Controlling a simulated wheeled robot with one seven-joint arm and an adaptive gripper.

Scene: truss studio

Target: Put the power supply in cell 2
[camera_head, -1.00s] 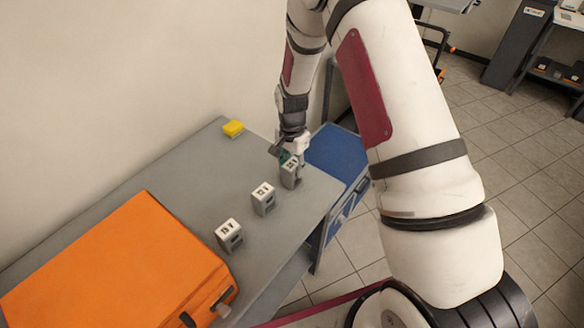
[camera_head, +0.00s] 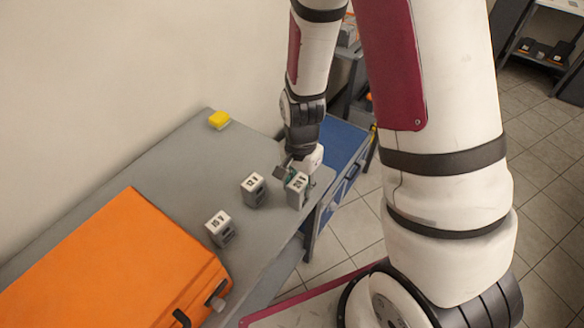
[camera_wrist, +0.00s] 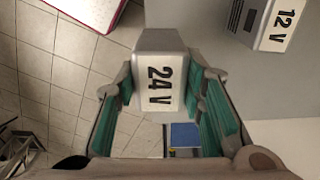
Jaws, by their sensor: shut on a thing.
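A grey and white power supply marked 24 V (camera_head: 298,192) is between the teal-padded fingers of my gripper (camera_head: 292,177) at the table's right edge. In the wrist view the 24 V power supply (camera_wrist: 162,82) sits between both pads of my gripper (camera_wrist: 160,92), label towards the camera. It appears lifted, but its underside is hidden. A similar power supply marked 12 V (camera_head: 253,190) stands on the grey table, and it also shows in the wrist view (camera_wrist: 276,27). A third one (camera_head: 219,228) stands nearer, its label hard to read. I cannot identify cell 2.
An orange case (camera_head: 115,265) covers the near left of the grey table (camera_head: 165,165). A blue-topped cart (camera_head: 340,146) stands beyond the table's right end. Tiled floor is open to the right.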

